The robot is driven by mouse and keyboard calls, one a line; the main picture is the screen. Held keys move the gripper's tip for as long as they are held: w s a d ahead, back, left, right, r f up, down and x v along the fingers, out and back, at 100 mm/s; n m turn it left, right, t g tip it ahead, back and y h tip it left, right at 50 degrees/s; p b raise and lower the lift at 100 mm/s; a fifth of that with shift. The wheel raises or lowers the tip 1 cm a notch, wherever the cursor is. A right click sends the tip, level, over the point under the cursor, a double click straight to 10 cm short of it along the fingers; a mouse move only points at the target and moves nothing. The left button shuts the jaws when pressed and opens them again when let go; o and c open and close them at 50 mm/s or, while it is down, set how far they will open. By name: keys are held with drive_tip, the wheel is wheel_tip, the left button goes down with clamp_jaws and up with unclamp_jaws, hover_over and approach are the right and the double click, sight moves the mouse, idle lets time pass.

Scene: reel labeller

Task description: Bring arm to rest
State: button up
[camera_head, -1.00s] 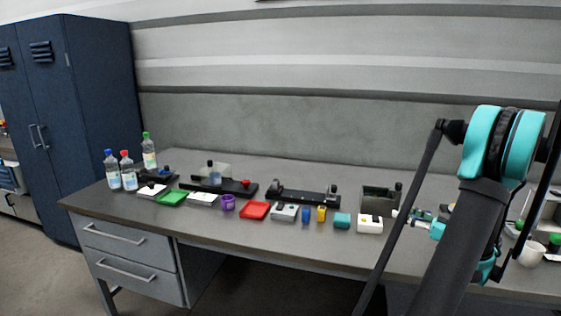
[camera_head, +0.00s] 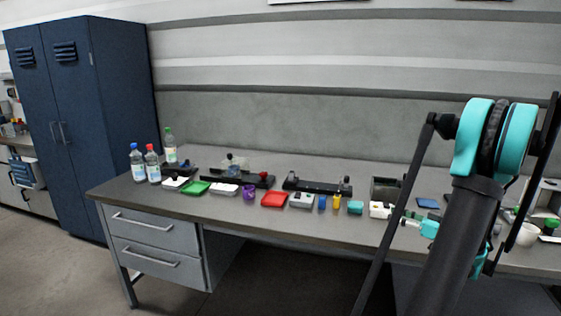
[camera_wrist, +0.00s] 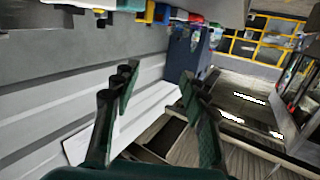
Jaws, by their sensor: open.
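My arm stands at the right of the head view, in front of the grey workbench (camera_head: 290,216). My gripper shows in the wrist view (camera_wrist: 157,88) with its two dark green and black fingers apart and nothing between them. In the head view the gripper is mostly hidden behind my arm; a teal and white part of it shows left of the arm link, near the white block (camera_head: 380,210). I cannot tell from the head view how far it is from the bench top.
Bottles (camera_head: 153,164), a green tray (camera_head: 195,188), a red tray (camera_head: 273,200), a purple cup (camera_head: 249,192) and black fixtures (camera_head: 317,187) line the bench. A white cup (camera_head: 527,235) stands at the right. A blue cabinet (camera_head: 85,125) is at the left. Floor at the lower left is clear.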

drive_tip(key=a+f+g, duration=0.1)
drive_tip(key=a, duration=0.2)
drive_tip(key=a+m+g, duration=0.1)
drive_tip(key=a, duration=0.2)
drive_tip(key=s+a+f+g+h, duration=0.1)
drive_tip(key=a, duration=0.2)
drive_tip(key=shift+f+m, duration=0.3)
drive_tip(key=shift+m, duration=0.1)
drive_tip(key=s+a+f+m+g+h, duration=0.45)
drive_tip(key=s+a+f+h, duration=0.2)
drive_tip(key=s+a, duration=0.55)
drive_tip(key=s+d+f+m+h, duration=0.1)
drive_tip(key=s+f+h, duration=0.3)
drive_tip(key=s, duration=0.4)
drive_tip(key=shift+s+g, duration=0.4)
drive_tip(key=shift+g, duration=0.05)
